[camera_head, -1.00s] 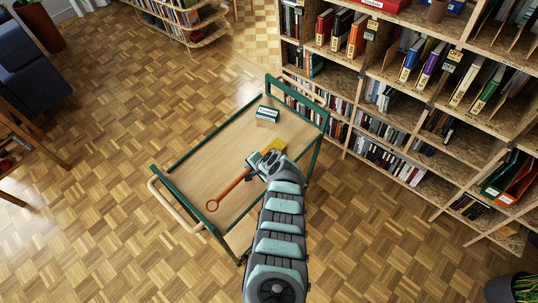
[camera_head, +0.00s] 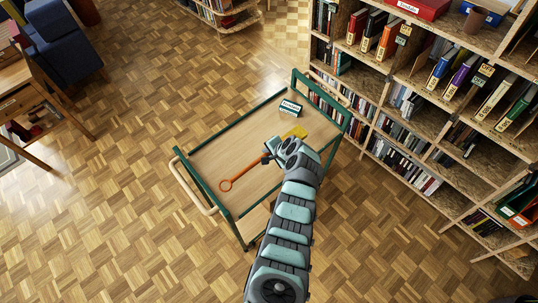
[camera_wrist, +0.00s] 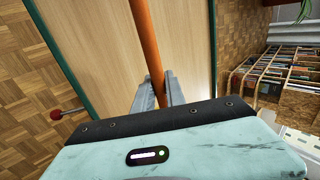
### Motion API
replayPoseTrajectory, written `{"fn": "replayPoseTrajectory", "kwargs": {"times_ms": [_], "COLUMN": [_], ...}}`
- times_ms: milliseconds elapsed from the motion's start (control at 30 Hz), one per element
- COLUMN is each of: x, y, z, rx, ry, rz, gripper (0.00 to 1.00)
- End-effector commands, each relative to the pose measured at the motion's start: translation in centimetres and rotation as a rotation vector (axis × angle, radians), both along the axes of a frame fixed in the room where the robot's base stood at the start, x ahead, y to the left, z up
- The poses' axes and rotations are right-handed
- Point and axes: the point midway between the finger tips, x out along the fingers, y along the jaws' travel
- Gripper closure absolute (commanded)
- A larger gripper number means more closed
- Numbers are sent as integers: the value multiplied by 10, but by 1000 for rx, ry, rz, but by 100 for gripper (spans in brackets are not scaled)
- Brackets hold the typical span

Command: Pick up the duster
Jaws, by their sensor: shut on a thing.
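The duster has an orange handle (camera_head: 241,173) with a ring at its end and a yellow head (camera_head: 296,132). It lies along the wooden top of a green-framed trolley (camera_head: 222,160); I cannot tell whether it touches the top. My gripper (camera_head: 268,156) is shut on the handle, close to the yellow head. In the wrist view the handle (camera_wrist: 146,45) runs down between the two fingers (camera_wrist: 158,96). The yellow head is not clearly visible there, and my wrist partly covers the head's near side in the head view.
A small green and white box (camera_head: 290,108) stands on the trolley beyond the yellow head. The trolley's rails rise around its edges. A tall bookshelf (camera_head: 420,120) stands close on the right. A blue armchair (camera_head: 62,45) and open parquet floor are on the left.

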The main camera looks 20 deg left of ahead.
Motion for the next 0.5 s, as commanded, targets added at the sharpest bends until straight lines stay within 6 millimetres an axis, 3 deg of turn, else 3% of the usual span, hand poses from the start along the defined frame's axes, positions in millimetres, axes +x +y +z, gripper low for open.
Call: {"fn": "replayPoseTrajectory", "kwargs": {"times_ms": [500], "x": [3], "y": [0], "z": [101], "rx": [0], "ry": [-8], "rz": [-1], "gripper": [100]}}
